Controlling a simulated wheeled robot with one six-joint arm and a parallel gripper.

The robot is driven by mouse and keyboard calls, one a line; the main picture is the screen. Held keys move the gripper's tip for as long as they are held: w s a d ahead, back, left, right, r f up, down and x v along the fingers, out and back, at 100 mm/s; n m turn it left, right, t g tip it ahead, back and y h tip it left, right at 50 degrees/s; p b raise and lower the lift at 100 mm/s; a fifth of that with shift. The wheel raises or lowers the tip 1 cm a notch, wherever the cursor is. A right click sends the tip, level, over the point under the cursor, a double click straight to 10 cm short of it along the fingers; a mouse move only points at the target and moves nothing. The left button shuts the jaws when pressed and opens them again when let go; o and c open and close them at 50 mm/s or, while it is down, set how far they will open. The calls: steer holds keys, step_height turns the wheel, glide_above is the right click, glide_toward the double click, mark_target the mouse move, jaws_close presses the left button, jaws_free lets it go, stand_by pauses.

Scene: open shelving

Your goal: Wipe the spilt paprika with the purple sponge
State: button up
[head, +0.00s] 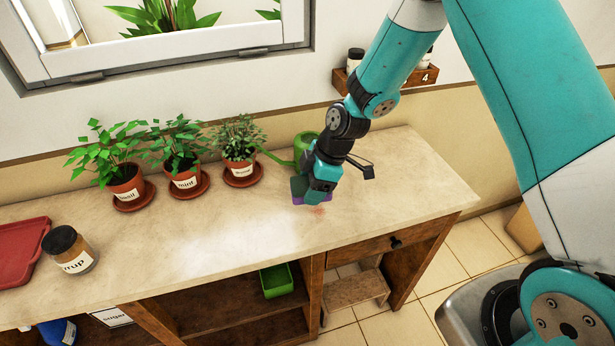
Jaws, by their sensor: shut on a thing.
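My gripper (312,187) points down over the right part of the counter (221,232). It is shut on the purple sponge (298,200), of which only a small part shows beside and below the fingers. A small faint reddish patch of paprika (319,211) lies on the counter just right of and in front of the sponge. The sponge is at or close to the counter surface; I cannot tell whether it touches. The gripper hides part of the sponge and perhaps some paprika.
A green watering can (302,146) stands close behind my gripper. Three labelled potted herbs (184,180) line the wall to the left. A syrup jar (70,250) and a red tray (20,250) are at the far left. The counter's front middle and right end are clear.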

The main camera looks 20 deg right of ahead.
mark_target(311, 214)
steer(key=shift+a+r+n+g, duration=0.25)
steer(key=shift+a+n, duration=0.35)
steer(key=shift+n, duration=0.3)
steer(key=shift+d+f+b, duration=0.1)
steer(key=shift+f+b, duration=2.2)
steer(key=shift+f, duration=1.3)
steer(key=shift+d+f, duration=0.25)
steer(key=shift+d, duration=0.2)
steer(key=shift+d+f, duration=0.2)
steer(key=shift+d, duration=0.25)
steer(key=shift+c, duration=0.3)
steer(key=shift+d+r+p, duration=0.1)
steer(key=shift+d+p, duration=0.2)
steer(key=shift+d, duration=0.8)
steer(key=shift+a, duration=1)
steer(key=shift+s+a, duration=0.1)
steer(key=shift+a, duration=0.65)
steer(key=shift+a+r+p, duration=0.15)
steer(key=shift+a+r, duration=0.05)
steer(key=shift+r, duration=0.35)
steer(key=shift+a+r+p, duration=0.15)
steer(key=shift+r, duration=0.35)
steer(key=shift+r+p, duration=1.9)
steer(key=shift+r, duration=1.1)
steer(key=shift+d, duration=0.15)
